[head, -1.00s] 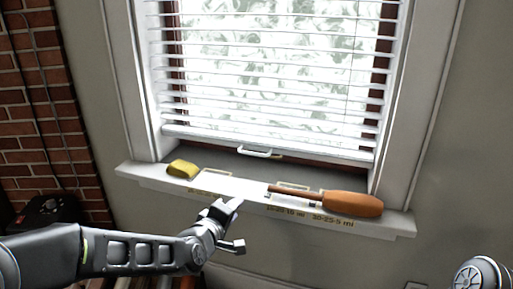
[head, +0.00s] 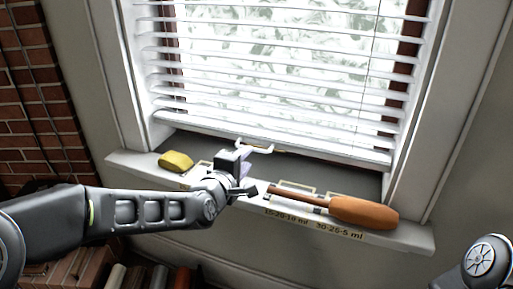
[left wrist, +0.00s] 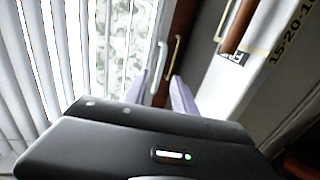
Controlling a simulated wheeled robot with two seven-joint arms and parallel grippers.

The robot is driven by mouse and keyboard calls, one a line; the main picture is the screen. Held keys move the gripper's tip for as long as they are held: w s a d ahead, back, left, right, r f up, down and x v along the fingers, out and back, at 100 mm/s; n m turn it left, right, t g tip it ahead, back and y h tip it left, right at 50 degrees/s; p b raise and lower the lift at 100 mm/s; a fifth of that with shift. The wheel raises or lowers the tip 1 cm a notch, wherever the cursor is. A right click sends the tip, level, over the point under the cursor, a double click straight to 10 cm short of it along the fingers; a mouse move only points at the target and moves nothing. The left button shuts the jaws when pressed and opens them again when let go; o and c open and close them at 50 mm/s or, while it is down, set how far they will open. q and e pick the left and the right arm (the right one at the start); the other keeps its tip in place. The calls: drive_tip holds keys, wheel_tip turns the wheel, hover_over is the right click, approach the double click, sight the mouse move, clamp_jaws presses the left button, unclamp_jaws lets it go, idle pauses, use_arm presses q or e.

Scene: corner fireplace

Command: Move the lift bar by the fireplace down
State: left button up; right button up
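The white blind (head: 280,80) hangs partly raised over the window, its bottom rail (head: 320,146) just above the sill. A small white handle (head: 266,150) sticks out at the middle of this rail. My left gripper (head: 247,172) is just in front of and below the handle, its near side overlapping the handle's left end in the head view. In the left wrist view its two pale fingers (left wrist: 160,92) stand apart, with the white handle (left wrist: 160,62) beyond them; I cannot tell if they touch it. My right gripper is out of view.
On the sill (head: 410,238) lie a yellow block (head: 176,161) at the left and an orange-handled tool (head: 362,213) at the right, close to my left gripper. A brick wall (head: 35,110) stands at the left. The window's right frame is clear.

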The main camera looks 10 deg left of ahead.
sight(255, 150)
use_arm(q)
drive_tip(key=shift+x, duration=3.95)
drive_tip(key=shift+c, duration=0.4)
clamp_jaws()
